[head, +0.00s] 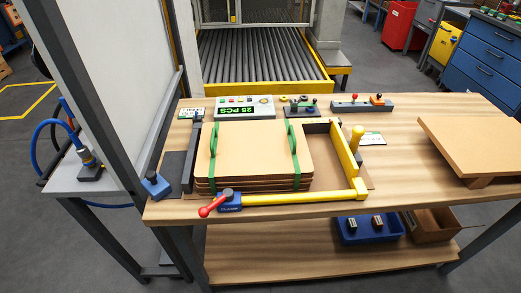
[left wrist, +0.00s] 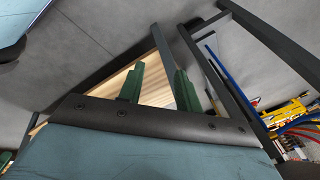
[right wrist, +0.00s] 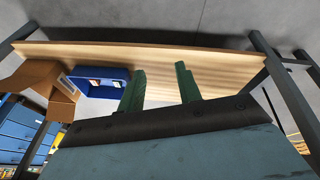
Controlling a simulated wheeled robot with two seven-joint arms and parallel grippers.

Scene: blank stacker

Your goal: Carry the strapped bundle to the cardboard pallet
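The strapped bundle (head: 255,150) is a stack of brown cardboard sheets with two green straps that stand up as loops on top. It lies on the wooden table inside a frame of a yellow bar (head: 300,198) and dark stops. The cardboard pallet (head: 475,145) is a raised brown board at the table's right end, and its top is bare. My left gripper (left wrist: 158,80) has its green fingers apart and empty. My right gripper (right wrist: 160,82) also has its fingers apart and empty. Neither gripper shows in the head view, and neither wrist view shows the bundle.
A red-handled clamp (head: 215,203) sits at the frame's front left corner. A yellow post (head: 357,137) stands at its right. A counter box (head: 245,107) and control boxes line the back. A blue bin (head: 368,229) is on the lower shelf. Table between frame and pallet is clear.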

